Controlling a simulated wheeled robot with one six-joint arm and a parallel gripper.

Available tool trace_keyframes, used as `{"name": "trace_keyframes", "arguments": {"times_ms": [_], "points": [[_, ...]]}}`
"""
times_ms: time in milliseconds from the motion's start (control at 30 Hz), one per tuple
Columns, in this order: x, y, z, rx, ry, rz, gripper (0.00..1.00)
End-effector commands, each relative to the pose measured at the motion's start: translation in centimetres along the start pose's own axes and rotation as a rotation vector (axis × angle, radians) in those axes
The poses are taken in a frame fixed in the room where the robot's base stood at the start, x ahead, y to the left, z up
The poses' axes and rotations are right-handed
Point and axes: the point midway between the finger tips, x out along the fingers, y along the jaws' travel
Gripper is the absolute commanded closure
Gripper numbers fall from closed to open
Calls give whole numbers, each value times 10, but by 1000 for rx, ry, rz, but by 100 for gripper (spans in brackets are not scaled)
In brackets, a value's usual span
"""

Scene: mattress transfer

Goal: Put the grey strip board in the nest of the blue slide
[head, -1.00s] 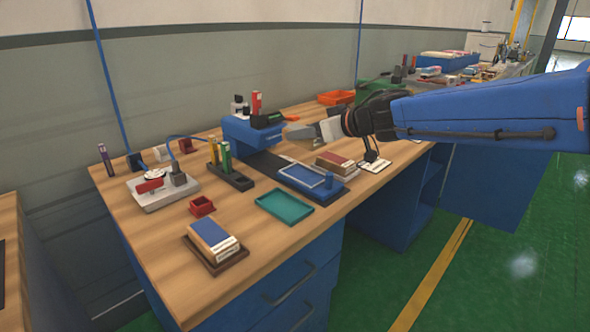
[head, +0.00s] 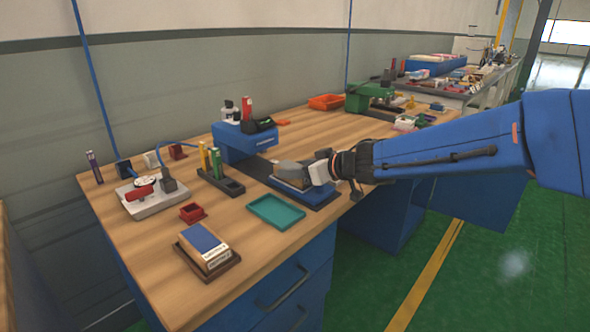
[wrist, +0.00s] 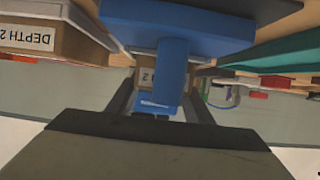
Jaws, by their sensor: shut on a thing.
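The blue slide (head: 306,190) lies on a dark track on the bench, in front of a blue housing (head: 243,142). My gripper (head: 284,171) reaches over it from the right and covers much of its top. In the wrist view, two dark fingers (wrist: 160,108) are shut on an upright blue post (wrist: 172,72), below a wide blue plate (wrist: 175,28); this looks like the slide's handle. The nest is largely hidden in the head view. I cannot make out the grey strip board in any view.
A teal tray (head: 275,212) lies just left of the slide. A blue-topped stack (head: 206,246) sits on a brown base at the front, with a small red box (head: 192,212) behind it. A box labelled DEPTH 2 (wrist: 40,38) stands close by in the wrist view.

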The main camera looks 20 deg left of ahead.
Motion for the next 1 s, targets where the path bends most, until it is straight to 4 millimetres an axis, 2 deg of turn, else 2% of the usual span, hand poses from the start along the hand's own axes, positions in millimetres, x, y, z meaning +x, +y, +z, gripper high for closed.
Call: {"name": "trace_keyframes", "arguments": {"times_ms": [200,233,300,700,867,1000], "points": [[1,0,2,1,0,0,78],[1,0,2,1,0,0,51],[1,0,2,1,0,0,35],[-2,0,-1,-1,0,0,35],[-21,1,-1,0,1,3,35],[-46,1,-1,-1,2,2,35]]}}
